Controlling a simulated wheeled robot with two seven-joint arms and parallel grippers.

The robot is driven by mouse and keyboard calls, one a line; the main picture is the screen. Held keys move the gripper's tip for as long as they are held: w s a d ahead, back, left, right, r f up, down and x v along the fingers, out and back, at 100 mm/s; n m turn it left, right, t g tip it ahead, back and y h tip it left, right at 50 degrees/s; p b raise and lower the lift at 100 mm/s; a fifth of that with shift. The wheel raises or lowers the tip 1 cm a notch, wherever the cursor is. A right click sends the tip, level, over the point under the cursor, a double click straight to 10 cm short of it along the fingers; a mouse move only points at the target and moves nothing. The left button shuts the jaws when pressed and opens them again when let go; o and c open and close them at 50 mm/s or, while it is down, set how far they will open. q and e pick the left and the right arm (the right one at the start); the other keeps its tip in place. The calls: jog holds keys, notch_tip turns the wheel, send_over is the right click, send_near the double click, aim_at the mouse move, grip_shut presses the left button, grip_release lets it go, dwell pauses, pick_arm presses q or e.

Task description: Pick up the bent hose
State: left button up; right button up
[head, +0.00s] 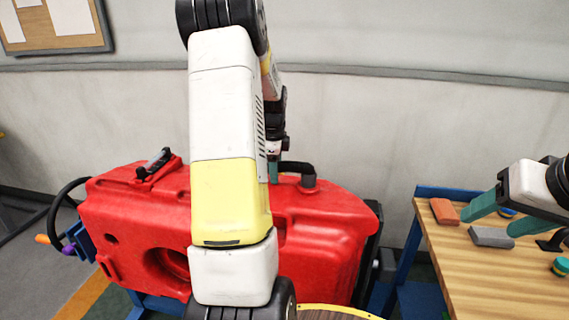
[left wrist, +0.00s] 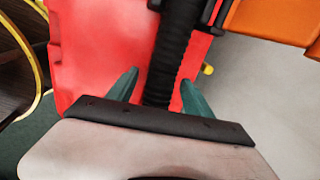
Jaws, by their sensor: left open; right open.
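The black bent hose (head: 297,167) rises from a fitting on top of the red tank (head: 325,222) in the head view. My left gripper (head: 273,172) is at the hose's left end there, partly hidden behind my arm. In the left wrist view the ribbed black hose (left wrist: 172,55) runs between the two green fingers of my left gripper (left wrist: 158,85). They are open, with a gap visible on each side of it; contact cannot be judged deeper in. My right gripper (head: 488,223) is open and empty above the wooden table at right.
The wooden table (head: 490,275) bears an orange block (head: 444,211), a grey block (head: 490,237) and a small teal-capped item (head: 562,267). Another black hose (head: 62,200) curves at the tank's left side. The wall stands close behind the tank.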

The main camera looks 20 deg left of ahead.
pick_arm(q)
grip_shut()
jog(key=shift+r, duration=0.1)
